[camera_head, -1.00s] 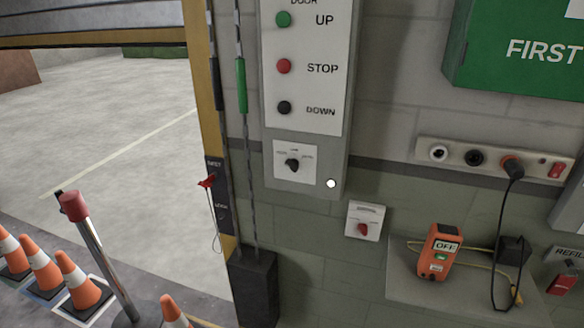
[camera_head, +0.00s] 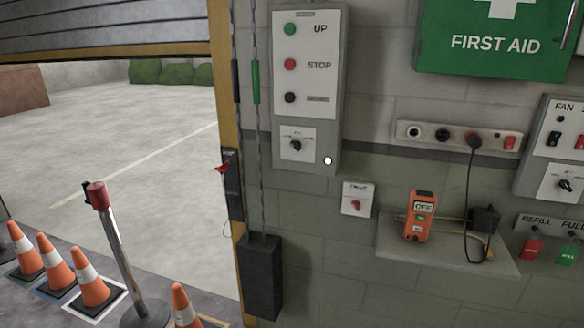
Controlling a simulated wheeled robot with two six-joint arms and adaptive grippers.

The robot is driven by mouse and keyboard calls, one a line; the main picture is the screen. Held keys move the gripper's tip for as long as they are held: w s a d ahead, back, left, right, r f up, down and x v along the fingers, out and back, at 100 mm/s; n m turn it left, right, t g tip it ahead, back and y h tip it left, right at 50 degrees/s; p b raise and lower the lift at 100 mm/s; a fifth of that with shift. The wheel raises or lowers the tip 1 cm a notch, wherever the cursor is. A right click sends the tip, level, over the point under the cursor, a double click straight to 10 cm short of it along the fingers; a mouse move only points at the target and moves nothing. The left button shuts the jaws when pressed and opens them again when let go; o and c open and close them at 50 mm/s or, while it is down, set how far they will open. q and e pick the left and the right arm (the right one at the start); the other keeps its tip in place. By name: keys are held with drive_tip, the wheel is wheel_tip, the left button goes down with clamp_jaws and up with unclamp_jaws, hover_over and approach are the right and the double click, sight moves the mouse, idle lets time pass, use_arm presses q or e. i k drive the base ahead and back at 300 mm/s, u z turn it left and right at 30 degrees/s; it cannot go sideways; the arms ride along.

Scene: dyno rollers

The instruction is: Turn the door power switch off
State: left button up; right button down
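A small white switch plate with a red rotary knob (camera_head: 356,205) is on the wall below the door control panel; its label is too small to read, and I cannot tell its setting. The grey door control panel (camera_head: 334,90) has a green UP button, a red STOP button and a black DOWN button. At the panel's bottom is a black rotary selector (camera_head: 296,146) on a white plate, with a lit white lamp (camera_head: 327,160) beside it. Neither of my grippers shows in the head view.
An orange device marked OFF (camera_head: 418,216) stands on a wall shelf (camera_head: 440,254). A socket strip (camera_head: 458,137), a first aid box (camera_head: 494,40) and a fan panel (camera_head: 556,150) are to the right. Traffic cones (camera_head: 90,278) and a post (camera_head: 118,240) stand at the left by the open doorway.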

sight(297, 145)
drive_tip(key=u, duration=0.15)
drive_tip(key=k, duration=0.35)
drive_tip(key=z, duration=1)
drive_tip(key=i, duration=1.5)
drive_tip(key=u, duration=1.1)
